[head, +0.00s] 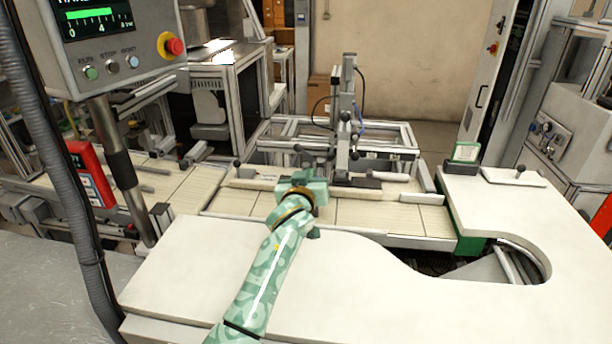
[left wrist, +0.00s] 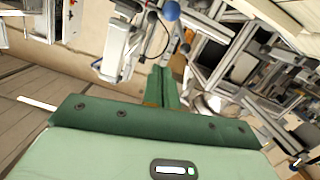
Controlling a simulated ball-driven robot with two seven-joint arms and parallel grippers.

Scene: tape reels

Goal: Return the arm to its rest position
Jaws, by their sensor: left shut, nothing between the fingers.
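My left arm, patterned green and white, reaches forward over the white worktop in the head view. Its gripper (head: 304,178) is beyond the worktop's far edge, above or near the pale tiled conveyor (head: 365,213); the exact height is hard to tell. The arm hides most of the fingers there. In the left wrist view the green fingers (left wrist: 161,88) are together, shut with nothing between them. My right gripper is in neither view.
The white worktop (head: 190,262) is bare, with a rounded cutout at right. A metal fixture with a column (head: 345,110) stands just beyond the gripper. A control panel (head: 110,45) hangs at upper left. A red device (head: 90,172) is at left.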

